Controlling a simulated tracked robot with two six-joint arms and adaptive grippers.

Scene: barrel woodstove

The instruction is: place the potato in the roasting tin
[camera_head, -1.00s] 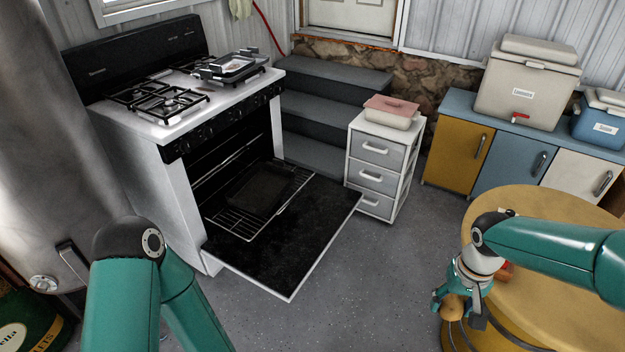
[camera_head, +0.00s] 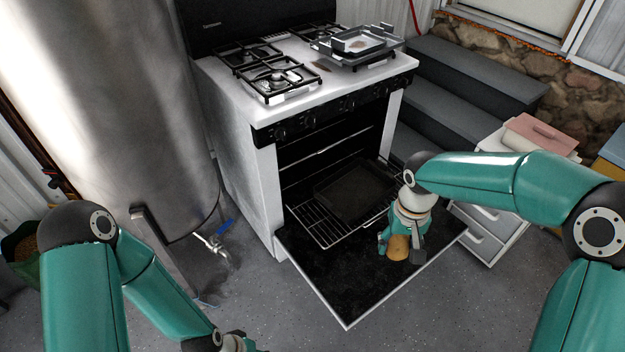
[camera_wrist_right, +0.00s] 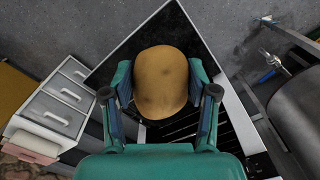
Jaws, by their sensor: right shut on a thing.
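My right gripper (camera_head: 399,250) is shut on the potato (camera_head: 398,246) and holds it above the open oven door. In the right wrist view, the brown, rounded potato (camera_wrist_right: 162,80) sits between the two fingers. A dark rectangular roasting tin (camera_head: 352,192) rests on the wire rack inside the oven, to the left of and beyond the gripper; its inside looks empty. In the right wrist view the potato and gripper hide much of the rack. My left gripper (camera_head: 238,344) is only partly visible at the bottom edge, away from the oven, and its fingers are unclear.
The lowered oven door (camera_head: 345,285) juts out at knee height. The cooktop (camera_head: 330,75) above carries burner grates and a metal pan (camera_head: 365,42). A white drawer unit (camera_head: 485,225) stands close to the right. A large steel tank (camera_head: 110,110) with a tap stands left.

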